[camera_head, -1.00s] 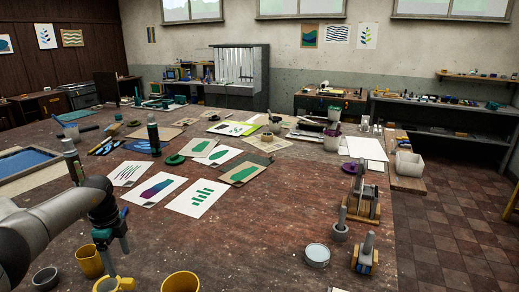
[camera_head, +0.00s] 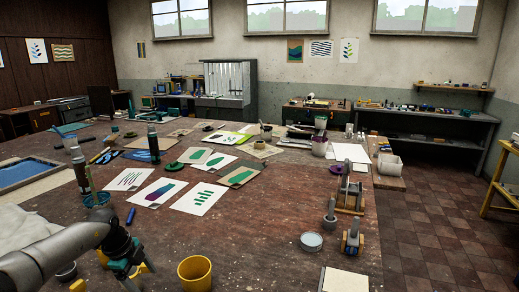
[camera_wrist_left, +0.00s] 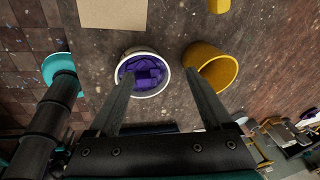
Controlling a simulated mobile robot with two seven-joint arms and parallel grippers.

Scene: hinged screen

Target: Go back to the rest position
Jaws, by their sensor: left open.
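My left gripper (camera_head: 130,280) is low at the left front of the head view, above the work table (camera_head: 265,232), with its fingertips hard to make out there. In the left wrist view its two fingers (camera_wrist_left: 157,80) are spread apart, with nothing held between them. Beyond the fingertips a white tub with purple contents (camera_wrist_left: 145,74) and a yellow cup (camera_wrist_left: 212,68) stand apart from the fingers as far as I can see. My right gripper is in neither view.
A yellow cup (camera_head: 195,272) stands to the right of my left gripper in the head view. A teal cup (camera_wrist_left: 60,68) is at the left in the wrist view.

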